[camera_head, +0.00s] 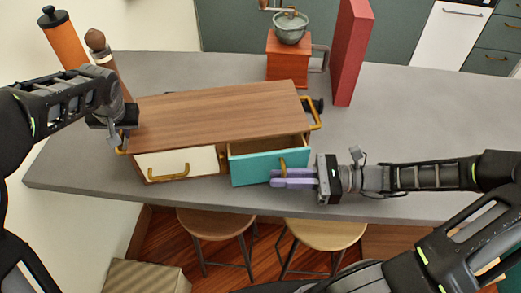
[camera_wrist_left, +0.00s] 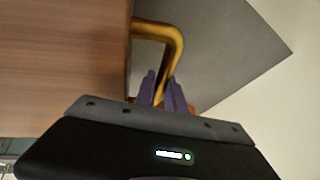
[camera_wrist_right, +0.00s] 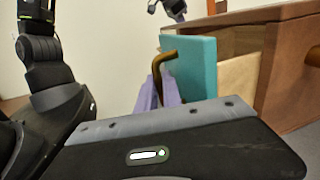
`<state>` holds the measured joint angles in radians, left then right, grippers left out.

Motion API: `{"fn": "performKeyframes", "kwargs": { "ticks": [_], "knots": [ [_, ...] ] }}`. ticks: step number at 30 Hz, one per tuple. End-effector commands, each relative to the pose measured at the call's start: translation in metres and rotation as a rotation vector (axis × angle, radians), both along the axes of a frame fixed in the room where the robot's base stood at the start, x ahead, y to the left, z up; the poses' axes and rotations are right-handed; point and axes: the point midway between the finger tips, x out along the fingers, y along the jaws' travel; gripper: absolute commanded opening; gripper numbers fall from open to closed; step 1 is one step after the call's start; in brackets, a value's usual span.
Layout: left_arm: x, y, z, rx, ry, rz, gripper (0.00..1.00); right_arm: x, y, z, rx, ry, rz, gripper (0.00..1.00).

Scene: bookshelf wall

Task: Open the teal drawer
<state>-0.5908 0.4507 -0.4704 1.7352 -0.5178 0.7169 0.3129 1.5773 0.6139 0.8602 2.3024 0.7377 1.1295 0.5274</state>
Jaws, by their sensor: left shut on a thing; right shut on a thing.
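The wooden box (camera_head: 215,110) with two drawers stands on the grey table. Its teal drawer (camera_head: 256,169) is partly pulled out, and the open inside shows behind its front; it also shows in the right wrist view (camera_wrist_right: 197,70). My right gripper (camera_head: 279,178) is shut on the brass handle of the teal drawer (camera_wrist_right: 160,68). My left gripper (camera_head: 122,142) is at the box's left end, mostly hidden behind its own wrist in the head view. In the left wrist view its purple fingers (camera_wrist_left: 163,92) are shut on the brass side handle (camera_wrist_left: 172,45).
The white drawer (camera_head: 175,164) beside the teal one is closed. A coffee grinder (camera_head: 288,50), a red upright slab (camera_head: 351,50), an orange mill (camera_head: 63,40) and a brown mill (camera_head: 100,50) stand behind the box. Two stools (camera_head: 325,234) (camera_head: 215,223) are below the table's front edge.

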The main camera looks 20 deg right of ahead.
Motion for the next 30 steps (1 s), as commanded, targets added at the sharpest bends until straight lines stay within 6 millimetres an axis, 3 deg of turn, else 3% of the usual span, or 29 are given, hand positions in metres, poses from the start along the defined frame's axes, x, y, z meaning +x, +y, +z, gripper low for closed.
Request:
{"fn": "performKeyframes", "kwargs": {
  "ticks": [1, 24, 30],
  "knots": [
    [-0.001, 0.007, -0.003, 0.007, 0.005, 0.012, 0.0, -0.004, -0.001, -0.001, -0.001, 0.003, -0.003, 0.0],
    [0.0, 0.008, -0.001, 0.008, 0.002, 0.011, 0.0, -0.057, 0.005, -0.002, -0.004, 0.002, -0.002, 0.0],
    [0.001, 0.008, -0.001, 0.008, 0.001, 0.01, 0.0, -0.061, 0.006, -0.002, -0.005, 0.002, -0.001, 0.0]
  ]
}}
